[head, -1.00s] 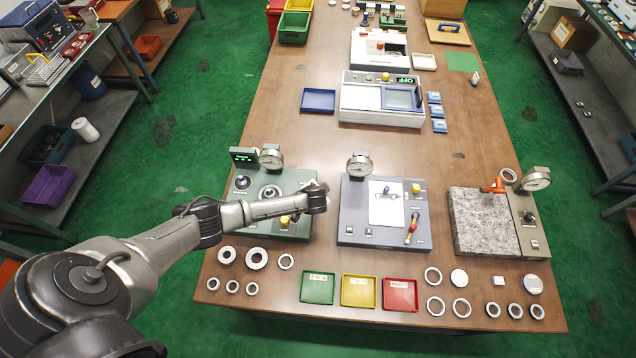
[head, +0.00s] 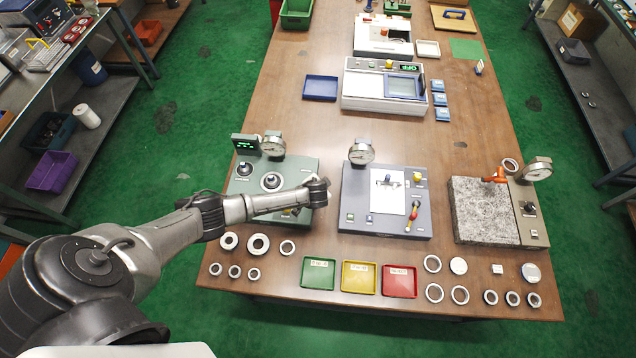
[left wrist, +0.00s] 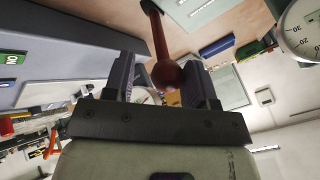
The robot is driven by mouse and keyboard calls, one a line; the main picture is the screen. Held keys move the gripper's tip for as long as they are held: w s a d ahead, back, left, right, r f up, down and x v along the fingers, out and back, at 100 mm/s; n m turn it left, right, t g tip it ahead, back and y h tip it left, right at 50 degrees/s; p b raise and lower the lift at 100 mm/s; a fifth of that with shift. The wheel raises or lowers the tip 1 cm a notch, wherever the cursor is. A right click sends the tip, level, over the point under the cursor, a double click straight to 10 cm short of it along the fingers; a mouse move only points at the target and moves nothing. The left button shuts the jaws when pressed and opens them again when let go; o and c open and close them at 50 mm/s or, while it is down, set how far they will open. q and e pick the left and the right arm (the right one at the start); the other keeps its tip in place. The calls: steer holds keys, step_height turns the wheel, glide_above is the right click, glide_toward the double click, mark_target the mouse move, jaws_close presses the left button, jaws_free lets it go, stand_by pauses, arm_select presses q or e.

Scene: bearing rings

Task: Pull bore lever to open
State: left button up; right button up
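My left gripper (head: 322,190) is over the right edge of the green station (head: 297,168) in the head view. A red lever with a round knob (left wrist: 168,75) shows in the left wrist view, its knob between the two spread fingers of that gripper (left wrist: 163,82). A gap shows beside the knob on the left, and I cannot tell whether it touches the right finger. The arm hides this lever in the head view. A gauge (head: 273,145) stands at the station's back. My right gripper is out of view.
Several metal rings and green, yellow and red trays (head: 399,292) lie along the front edge. A blue tray (head: 321,88) is further back.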

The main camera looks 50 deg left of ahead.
arm_select(q)
steer(key=shift+o, duration=0.5)
steer(key=shift+w+r, duration=0.1)
steer(key=shift+r, duration=0.05)
steer(key=shift+r, duration=0.1)
steer(key=p+v, duration=0.1)
steer(key=v, duration=1.2)
steer(key=shift+s+d+r, duration=0.15)
steer(key=shift+s, duration=0.1)
